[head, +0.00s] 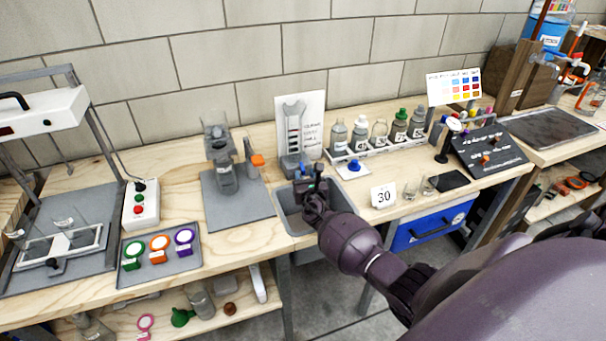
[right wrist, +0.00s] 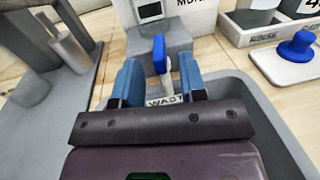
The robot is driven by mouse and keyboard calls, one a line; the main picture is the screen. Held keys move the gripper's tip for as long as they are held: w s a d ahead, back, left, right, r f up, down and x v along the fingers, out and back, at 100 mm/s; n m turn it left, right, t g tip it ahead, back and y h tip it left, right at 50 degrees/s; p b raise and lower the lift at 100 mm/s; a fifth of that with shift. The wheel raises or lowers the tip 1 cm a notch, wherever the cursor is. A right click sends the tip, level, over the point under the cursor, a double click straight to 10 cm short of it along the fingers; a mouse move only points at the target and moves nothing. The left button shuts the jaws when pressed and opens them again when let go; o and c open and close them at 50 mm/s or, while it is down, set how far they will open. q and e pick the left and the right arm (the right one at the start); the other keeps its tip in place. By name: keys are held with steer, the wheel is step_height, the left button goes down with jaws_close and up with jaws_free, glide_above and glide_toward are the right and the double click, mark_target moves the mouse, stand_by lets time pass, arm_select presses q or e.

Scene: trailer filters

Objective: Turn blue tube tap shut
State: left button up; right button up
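The blue tap handle (right wrist: 160,54) shows in the right wrist view in front of a grey block (right wrist: 163,68) below a display panel. It looks long and roughly upright in that picture. My right gripper (right wrist: 161,82) has two blue fingertips set apart, one on each side of the line to the handle. The gap between them is clear, and I see no contact. In the head view my right gripper (head: 312,184) is over the grey sink, in front of the grey stand (head: 293,163), and hides the tap. My left gripper is not in view.
The grey sink (head: 284,212) lies below my right gripper; a partly hidden white label shows between the fingers. A rack of bottles (head: 372,150) and a blue stopper on a white tile (head: 354,166) stand to the right. A grey stand (head: 228,180) is left.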

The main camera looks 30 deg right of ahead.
steer(key=shift+b+x, duration=0.3)
steer(key=shift+x, duration=0.95)
jaws_close()
